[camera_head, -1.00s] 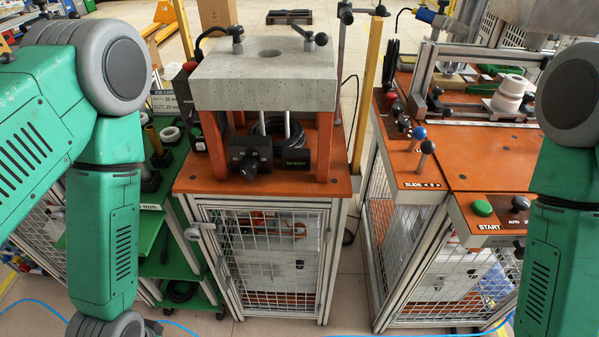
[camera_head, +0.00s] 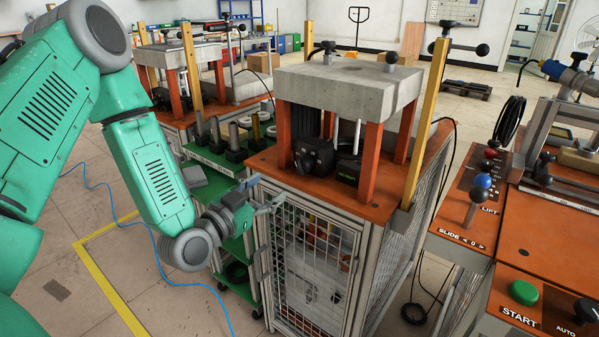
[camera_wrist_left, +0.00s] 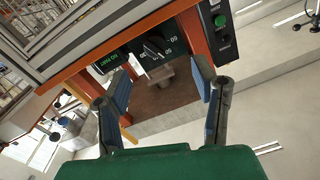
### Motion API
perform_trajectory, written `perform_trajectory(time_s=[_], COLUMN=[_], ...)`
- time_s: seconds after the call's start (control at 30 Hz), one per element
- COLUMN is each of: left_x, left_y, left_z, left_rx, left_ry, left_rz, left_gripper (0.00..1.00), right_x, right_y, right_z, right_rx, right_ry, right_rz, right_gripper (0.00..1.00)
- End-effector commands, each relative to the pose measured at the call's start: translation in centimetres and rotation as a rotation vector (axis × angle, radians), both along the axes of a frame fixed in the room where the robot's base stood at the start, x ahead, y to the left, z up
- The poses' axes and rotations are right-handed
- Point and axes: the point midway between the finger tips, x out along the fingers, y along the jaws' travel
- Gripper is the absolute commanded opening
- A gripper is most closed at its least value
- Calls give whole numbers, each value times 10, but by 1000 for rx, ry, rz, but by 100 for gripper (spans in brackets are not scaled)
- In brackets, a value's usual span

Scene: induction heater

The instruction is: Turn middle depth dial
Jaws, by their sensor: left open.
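The black dial box (camera_head: 312,156) sits on the orange top of the middle heater station, under the grey slab, with a round dial on its front. In the left wrist view the dial (camera_wrist_left: 154,45) shows with white markings beside it. A black box with a green display (camera_head: 347,169) stands to its right. My left gripper (camera_head: 266,200) is open and empty, in front of and lower left of the dial box, apart from it. In the left wrist view its open fingers (camera_wrist_left: 160,90) frame the dial from a distance. My right gripper is out of view.
The grey slab (camera_head: 350,88) on orange posts overhangs the dial. A wire-mesh cabinet (camera_head: 310,255) is below the top. A green shelf (camera_head: 215,162) with cylinders stands at left. The right station (camera_head: 540,235) has a START button and levers.

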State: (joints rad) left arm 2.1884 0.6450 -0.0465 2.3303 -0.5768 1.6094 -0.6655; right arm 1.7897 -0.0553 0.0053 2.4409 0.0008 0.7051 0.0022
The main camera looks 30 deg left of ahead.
Motion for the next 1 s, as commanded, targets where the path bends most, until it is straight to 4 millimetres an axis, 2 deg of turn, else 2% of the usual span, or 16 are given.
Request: perform_trajectory(time_s=[0.3,0.5,0.7,0.97,1.0], left_x=[69,98,110,111,111], left_y=[-16,-12,-9,-13,-14], left_z=[5,2,1,3,4], left_rx=[13,6,2,7,8], left_ry=[-1,2,4,3,3], left_rz=[-3,-3,-2,-2,-2], left_gripper=[53,53,53,53,37], right_x=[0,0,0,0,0], right_y=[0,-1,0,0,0], right_z=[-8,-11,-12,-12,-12], right_rx=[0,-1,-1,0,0], right_ry=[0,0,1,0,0], right_rz=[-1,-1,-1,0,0], right_gripper=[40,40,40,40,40])
